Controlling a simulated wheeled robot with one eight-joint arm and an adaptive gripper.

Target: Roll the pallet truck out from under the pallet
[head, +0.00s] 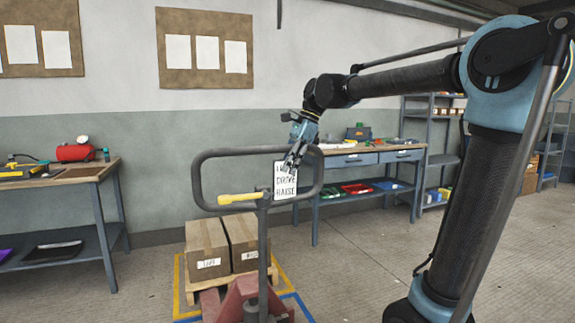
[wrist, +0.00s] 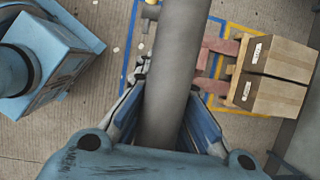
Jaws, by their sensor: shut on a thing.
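The pallet truck (head: 240,300) stands low in the middle of the head view, with a red body and a dark upright tiller. Its grey loop handle (head: 205,156) has a yellow lever (head: 238,198) and a card reading DRIVE and RAISE (head: 285,180). My gripper (head: 294,160) is shut on the right part of the loop. In the wrist view the grey handle bar (wrist: 172,70) runs between my fingers (wrist: 163,108). The wooden pallet (head: 190,287) carries cardboard boxes (head: 207,250). Red forks (wrist: 222,46) reach to the pallet's edge; their far ends are hidden.
Yellow and blue lines (head: 294,296) mark the floor around the pallet and truck. A workbench (head: 105,168) stands at left, another (head: 330,160) behind at right, with shelves (head: 440,125) beyond. Open floor (head: 350,265) lies right of the truck.

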